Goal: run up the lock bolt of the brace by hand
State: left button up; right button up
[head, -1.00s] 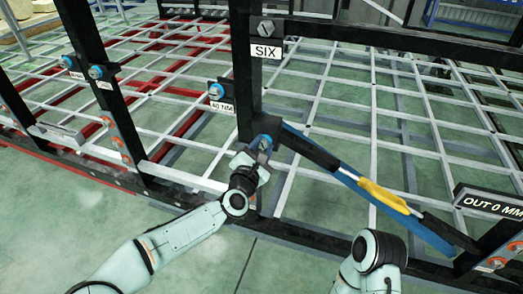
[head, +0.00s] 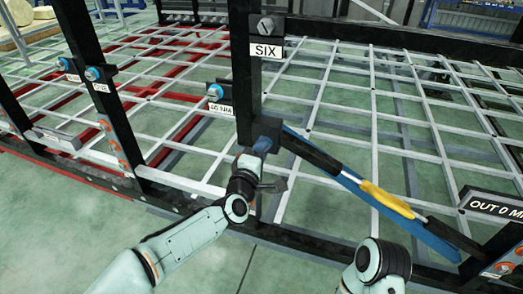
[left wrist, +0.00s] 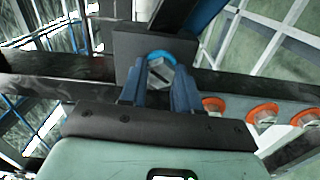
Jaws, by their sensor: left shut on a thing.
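The brace (head: 325,160) is a dark and blue bar with a yellow grip (head: 386,199). It slopes from the black upright down to the lower right. Its lock bolt (left wrist: 160,64), a grey head with a blue ring, sits in a dark block (left wrist: 126,42) in the left wrist view. My left gripper (left wrist: 161,82) has its two blue-grey fingers shut on the bolt head, one on each side. In the head view my left gripper (head: 262,149) is at the brace's upper end and hides most of the bolt. My right gripper is out of view; only part of that arm shows.
A plate marked SIX (head: 266,51) and a labelled blue-ringed bolt (head: 215,91) are on the upright above. Orange-ringed bolts (left wrist: 262,114) line the rail near my left gripper. Green floor lies in front.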

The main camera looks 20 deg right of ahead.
pick_arm(q)
jog(key=m, duration=0.7)
jog(key=m+p, duration=0.1)
jog(key=m, duration=0.7)
jog(key=m+p, duration=0.1)
jog(key=m, duration=0.7)
jog(key=shift+f, duration=0.3)
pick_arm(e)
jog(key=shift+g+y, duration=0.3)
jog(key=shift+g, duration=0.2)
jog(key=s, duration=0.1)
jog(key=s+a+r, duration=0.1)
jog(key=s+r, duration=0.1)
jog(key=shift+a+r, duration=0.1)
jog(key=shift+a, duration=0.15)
pick_arm(q)
jog(key=o, duration=1)
jog(key=shift+o, duration=0.3)
jog(key=shift+s+r, duration=0.1)
jog(key=shift+r, duration=0.1)
jog(key=shift+a, duration=0.1)
jog(key=v, duration=1.3)
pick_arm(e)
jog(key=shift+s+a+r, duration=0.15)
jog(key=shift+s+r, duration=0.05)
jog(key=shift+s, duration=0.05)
